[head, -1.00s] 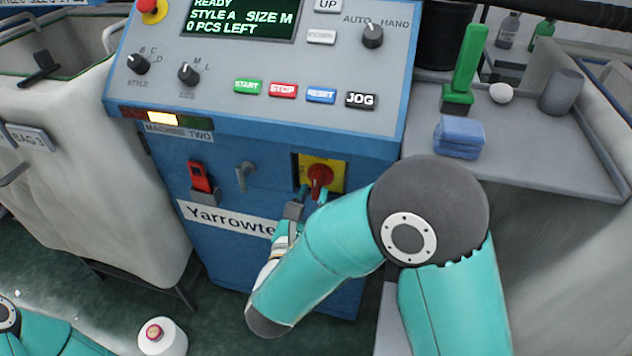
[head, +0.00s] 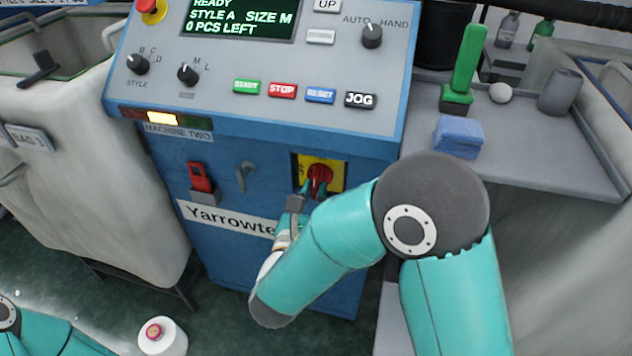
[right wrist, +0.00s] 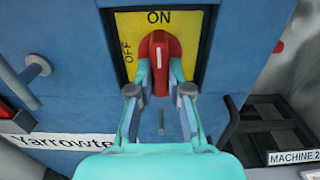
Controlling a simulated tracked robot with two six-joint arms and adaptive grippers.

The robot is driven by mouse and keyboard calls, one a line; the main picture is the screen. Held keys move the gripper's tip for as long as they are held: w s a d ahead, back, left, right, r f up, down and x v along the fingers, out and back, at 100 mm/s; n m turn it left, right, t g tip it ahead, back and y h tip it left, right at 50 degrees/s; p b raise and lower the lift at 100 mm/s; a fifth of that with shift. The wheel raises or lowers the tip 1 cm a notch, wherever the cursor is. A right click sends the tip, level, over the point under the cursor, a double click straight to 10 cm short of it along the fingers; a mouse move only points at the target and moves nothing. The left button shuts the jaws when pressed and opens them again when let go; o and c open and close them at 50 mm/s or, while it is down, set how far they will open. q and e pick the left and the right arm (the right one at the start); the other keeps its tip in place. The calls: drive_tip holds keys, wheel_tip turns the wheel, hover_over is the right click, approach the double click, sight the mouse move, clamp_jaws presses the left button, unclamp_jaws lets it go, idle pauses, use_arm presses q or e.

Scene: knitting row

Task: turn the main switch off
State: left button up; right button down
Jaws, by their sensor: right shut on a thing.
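The main switch is a red rotary handle (head: 319,177) on a yellow plate (head: 335,181) on the blue front of the machine. In the right wrist view the handle (right wrist: 159,50) is upright, its white mark toward ON at the top; OFF is lettered on the left side. My right gripper (right wrist: 160,88) is shut on the handle's lower part, one finger on each side. In the head view my right gripper (head: 312,191) reaches the switch from below. My left gripper is out of view.
A red switch (head: 200,177) and a grey lever (head: 244,174) sit left of the main switch. The control panel (head: 300,65) with buttons and knobs slopes above. A grey side shelf (head: 550,155) with blue cloths (head: 459,136) stands at the right.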

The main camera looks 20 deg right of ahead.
drive_tip(key=shift+r+n+p, duration=0.1)
drive_tip(key=shift+n+p, duration=1.25)
drive_tip(key=shift+n, duration=0.05)
drive_tip(key=shift+n+p, duration=0.5)
drive_tip(key=shift+n, duration=0.2)
drive_tip(key=shift+n+p, duration=0.55)
drive_tip(key=shift+n, duration=0.05)
drive_tip(key=shift+n+p, duration=1)
drive_tip(key=shift+n, duration=0.1)
drive_tip(key=shift+a+n+p, duration=0.1)
drive_tip(key=shift+n+p, duration=0.2)
drive_tip(key=shift+n, duration=0.2)
